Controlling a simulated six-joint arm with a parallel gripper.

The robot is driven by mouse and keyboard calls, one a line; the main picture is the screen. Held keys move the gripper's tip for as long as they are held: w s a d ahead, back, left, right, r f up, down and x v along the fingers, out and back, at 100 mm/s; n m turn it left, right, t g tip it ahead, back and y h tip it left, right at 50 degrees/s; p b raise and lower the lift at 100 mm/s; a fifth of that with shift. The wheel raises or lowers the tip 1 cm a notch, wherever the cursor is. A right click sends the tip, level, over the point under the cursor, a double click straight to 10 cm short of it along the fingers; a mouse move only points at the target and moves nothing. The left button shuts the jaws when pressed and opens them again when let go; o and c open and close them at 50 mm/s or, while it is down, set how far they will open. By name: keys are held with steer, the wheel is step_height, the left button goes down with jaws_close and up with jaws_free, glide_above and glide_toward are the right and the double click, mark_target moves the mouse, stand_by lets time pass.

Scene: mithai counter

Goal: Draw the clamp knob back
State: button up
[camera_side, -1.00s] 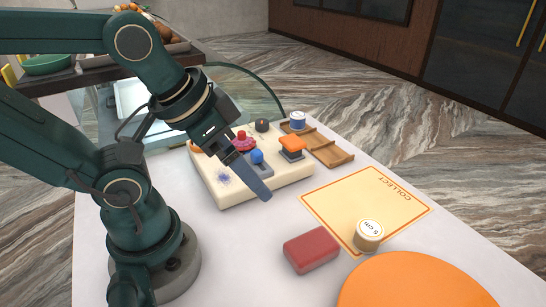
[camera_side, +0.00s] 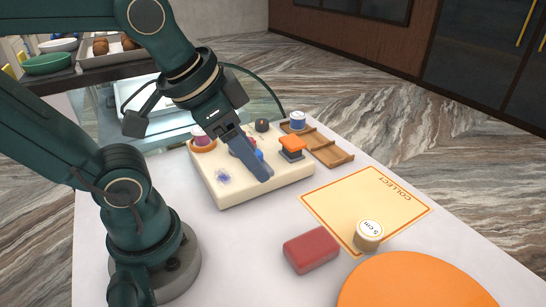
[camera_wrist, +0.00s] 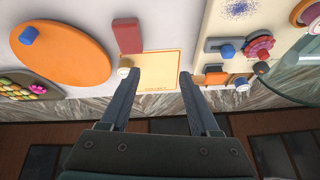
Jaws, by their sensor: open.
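A cream board (camera_side: 290,184) carries several fittings. A blue knob (camera_side: 259,155) on a grey slotted plate is partly hidden behind my gripper; it shows clearly in the wrist view (camera_wrist: 227,51). An orange-topped piece (camera_side: 292,143) on a grey base stands right of it, also in the wrist view (camera_wrist: 216,78). I cannot tell for sure which is the clamp knob. My gripper (camera_side: 265,176) hangs above the board, in front of the blue knob in the side view. In the wrist view the jaws (camera_wrist: 157,73) are open with nothing between them, and the board lies to their right.
A red wheel (camera_wrist: 260,46), a dark knob (camera_side: 262,125) and a pink knob (camera_side: 200,137) are also on the board. A wooden tray (camera_side: 335,157) and blue-white cylinder (camera_side: 298,120) stand behind. A red block (camera_side: 311,250), a marked cylinder (camera_side: 369,235) and an orange disc (camera_side: 415,285) lie in front.

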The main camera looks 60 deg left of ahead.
steer(key=w+a+f+g, duration=0.1)
steer(key=w+a, duration=0.2)
steer(key=a, duration=0.2)
steer(key=w+a+f+n+g, duration=0.1)
steer(key=w+a+f+g, duration=0.1)
steer(key=a, duration=0.3)
steer(key=w+a+f+g, duration=0.2)
steer(key=w+a, duration=0.2)
steer(key=a, duration=0.1)
steer(key=shift+f+n, duration=0.2)
steer(key=shift+n, duration=0.1)
steer(key=shift+s+a+f, duration=0.2)
steer(key=shift+s+f, duration=0.05)
steer(key=shift+f, duration=2.5)
steer(key=shift+c, duration=0.3)
jaws_close()
steer(key=shift+r, duration=0.1)
